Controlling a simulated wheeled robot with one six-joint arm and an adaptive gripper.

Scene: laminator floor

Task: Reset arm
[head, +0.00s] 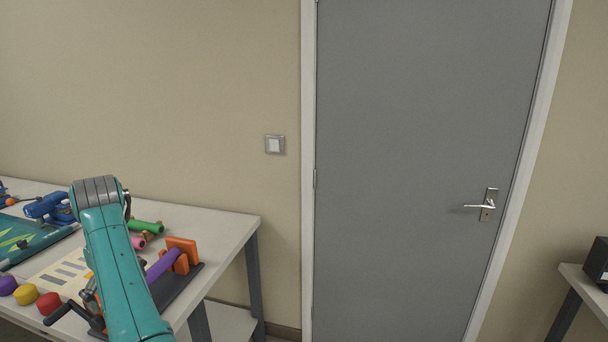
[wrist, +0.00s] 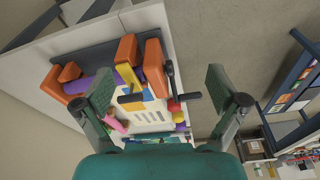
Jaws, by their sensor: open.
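My gripper (wrist: 160,88) shows in the wrist view with its two dark green fingers spread wide apart and nothing held between them. The table with its roller device shows past the fingers, tilted in the picture. In the head view my teal arm rises at the lower left in front of the table (head: 225,218); I cannot make out the gripper itself there. A purple roll (head: 163,265) sits in orange holders (head: 182,250) on a dark base, with a crank at the near side. It also shows in the wrist view (wrist: 92,82).
Red (head: 48,303), yellow (head: 25,294) and purple knobs, a green roll (head: 146,226), a blue device (head: 48,207) and a green mat (head: 30,240) are on the table. A closed grey door (head: 420,150) stands ahead. A second table (head: 585,290) bearing a black box (head: 597,262) is at right.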

